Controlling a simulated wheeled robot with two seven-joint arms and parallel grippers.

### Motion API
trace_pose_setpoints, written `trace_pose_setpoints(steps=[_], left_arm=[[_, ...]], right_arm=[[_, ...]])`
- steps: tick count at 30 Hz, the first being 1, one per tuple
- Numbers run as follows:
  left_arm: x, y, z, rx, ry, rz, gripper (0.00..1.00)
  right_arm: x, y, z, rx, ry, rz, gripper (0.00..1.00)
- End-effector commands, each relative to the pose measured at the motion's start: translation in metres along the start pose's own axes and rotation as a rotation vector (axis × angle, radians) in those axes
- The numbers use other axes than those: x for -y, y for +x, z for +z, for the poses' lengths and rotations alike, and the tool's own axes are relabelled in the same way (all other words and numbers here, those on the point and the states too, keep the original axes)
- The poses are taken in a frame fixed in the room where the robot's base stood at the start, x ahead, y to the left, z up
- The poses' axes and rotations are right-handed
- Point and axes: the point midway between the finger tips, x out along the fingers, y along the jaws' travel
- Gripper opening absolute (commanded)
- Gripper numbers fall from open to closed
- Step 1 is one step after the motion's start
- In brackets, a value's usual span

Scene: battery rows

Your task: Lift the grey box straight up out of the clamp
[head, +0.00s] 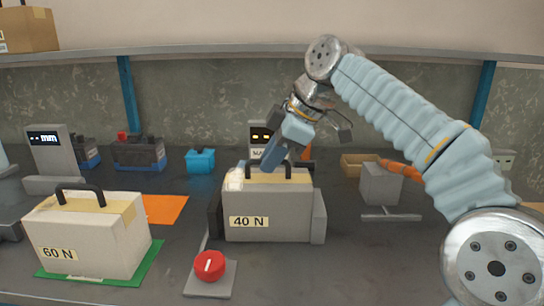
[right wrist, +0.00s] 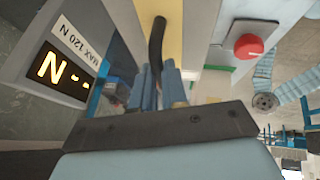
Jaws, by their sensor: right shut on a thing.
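The grey box marked 40 N (head: 265,212) stands upright between the side jaws of the clamp (head: 319,215), with a tan strip and a dark handle on top. My right gripper (head: 272,160) comes down from above and is shut on the handle. In the right wrist view the blue fingers (right wrist: 168,85) close around the black handle (right wrist: 156,45), above the box's tan top. The box's underside is hidden, so I cannot tell whether it touches the clamp's base. My left gripper is not in view.
A 60 N box (head: 88,235) stands on a green mat (head: 147,268) at left. A red knob (head: 209,265) is in front of the clamp. Behind the clamp is a lit display (head: 262,136). A grey block (head: 381,184) and wooden tray (head: 357,165) are at right.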

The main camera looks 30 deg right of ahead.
Motion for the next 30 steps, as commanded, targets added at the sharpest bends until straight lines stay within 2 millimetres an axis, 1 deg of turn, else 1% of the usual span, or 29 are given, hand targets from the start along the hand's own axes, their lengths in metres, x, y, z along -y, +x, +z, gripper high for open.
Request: trace_pose_setpoints(steps=[13,26,30], left_arm=[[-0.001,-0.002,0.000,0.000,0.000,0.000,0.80],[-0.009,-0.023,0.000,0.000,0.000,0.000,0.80],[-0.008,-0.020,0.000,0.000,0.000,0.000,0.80]], right_arm=[[-0.001,-0.003,0.001,0.004,-0.001,0.003,0.00],[-0.008,-0.026,-0.012,0.002,-0.001,0.005,0.00],[-0.009,-0.030,-0.015,0.001,-0.003,0.006,0.00]])
